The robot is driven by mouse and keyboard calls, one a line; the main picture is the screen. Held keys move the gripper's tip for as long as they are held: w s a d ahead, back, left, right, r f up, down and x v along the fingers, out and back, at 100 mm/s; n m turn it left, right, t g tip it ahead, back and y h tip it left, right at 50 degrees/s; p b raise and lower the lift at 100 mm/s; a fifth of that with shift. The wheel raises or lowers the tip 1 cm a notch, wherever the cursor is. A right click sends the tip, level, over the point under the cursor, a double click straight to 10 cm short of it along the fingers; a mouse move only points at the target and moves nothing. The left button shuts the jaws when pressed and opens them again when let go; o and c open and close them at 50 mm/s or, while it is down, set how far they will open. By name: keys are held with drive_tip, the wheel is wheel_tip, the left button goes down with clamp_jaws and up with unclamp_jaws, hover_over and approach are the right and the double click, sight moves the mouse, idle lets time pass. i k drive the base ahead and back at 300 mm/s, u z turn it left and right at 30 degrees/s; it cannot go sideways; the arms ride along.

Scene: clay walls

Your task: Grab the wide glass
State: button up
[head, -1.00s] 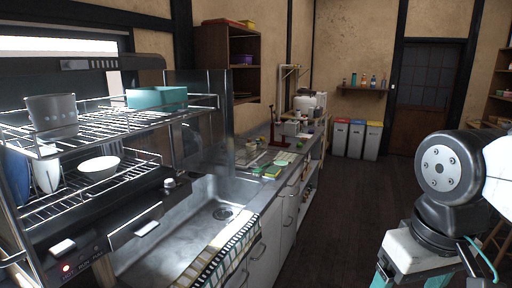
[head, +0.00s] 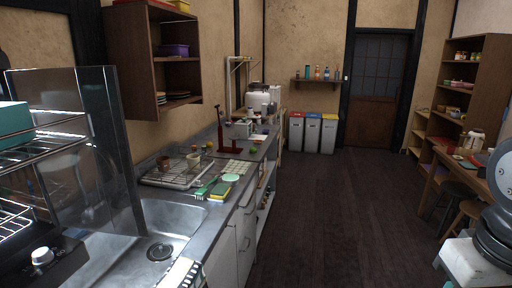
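I cannot make out a wide glass for sure. A brown cup (head: 163,163) and a pale cup (head: 193,160) stand on the wire drying tray (head: 172,178) beside the sink; both are small in view, and I cannot tell if either is glass. Small bottles or jars (head: 317,73) stand on the far wall shelf, too small to identify. Part of my arm shows at the right edge, but my gripper is out of view.
The steel sink (head: 150,245) and counter run along the left, with a clear panel (head: 100,150) beside the sink. Three bins (head: 312,132) stand at the far wall. A table (head: 466,170) with stools and a tall shelf (head: 470,75) are right. Dark floor (head: 330,220) between is clear.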

sight(201, 154)
drive_tip(key=z, duration=0.5)
drive_tip(key=i, duration=1.8)
drive_tip(key=u, duration=0.35)
drive_tip(key=i, duration=1.1)
drive_tip(key=u, duration=1.2)
drive_tip(key=i, duration=0.6)
drive_tip(key=u, duration=0.4)
